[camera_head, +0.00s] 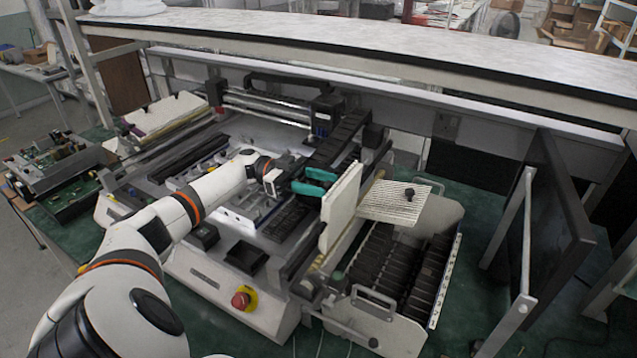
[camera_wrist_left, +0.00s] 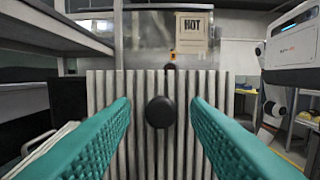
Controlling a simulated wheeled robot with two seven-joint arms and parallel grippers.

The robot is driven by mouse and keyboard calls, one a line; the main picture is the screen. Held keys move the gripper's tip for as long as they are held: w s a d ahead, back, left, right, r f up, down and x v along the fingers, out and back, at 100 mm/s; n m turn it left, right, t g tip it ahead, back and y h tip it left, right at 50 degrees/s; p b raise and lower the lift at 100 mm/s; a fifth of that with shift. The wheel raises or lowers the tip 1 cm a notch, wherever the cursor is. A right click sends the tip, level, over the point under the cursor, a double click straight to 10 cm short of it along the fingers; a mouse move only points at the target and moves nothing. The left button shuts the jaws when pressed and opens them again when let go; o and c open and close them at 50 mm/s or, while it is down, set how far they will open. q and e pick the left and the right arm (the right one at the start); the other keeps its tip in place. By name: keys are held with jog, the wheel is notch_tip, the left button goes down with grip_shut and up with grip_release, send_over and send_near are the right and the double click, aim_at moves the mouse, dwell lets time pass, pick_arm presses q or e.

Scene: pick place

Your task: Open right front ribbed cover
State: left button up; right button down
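My left gripper (camera_head: 317,182) has teal fingers and points right at the right part of the machine. In the left wrist view its fingers are spread, one on each side of a black knob (camera_wrist_left: 160,112) on a grey ribbed cover (camera_wrist_left: 142,150). They appear apart from the knob. In the head view a pale cover (camera_head: 340,208) stands upright just in front of the fingers. A second ribbed cover (camera_head: 388,203) with a black knob (camera_head: 409,194) lies flatter to its right. The front bay (camera_head: 400,268) with dark slots is uncovered. My right gripper is out of view.
The machine's front has a red emergency button (camera_head: 241,299) and a metal handle (camera_head: 373,302). A dark monitor panel (camera_head: 548,235) stands at the right, and a long shelf (camera_head: 380,50) runs across the back. Circuit boards (camera_head: 55,168) lie at the left.

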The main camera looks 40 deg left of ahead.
pick_arm(q)
jog(key=shift+s+a+f+b, duration=0.1)
jog(key=shift+a+f+b, duration=0.05)
jog(key=shift+a+b, duration=0.15)
jog(key=b+v, duration=0.6)
jog(key=v, duration=0.5)
jog(key=shift+a, duration=0.25)
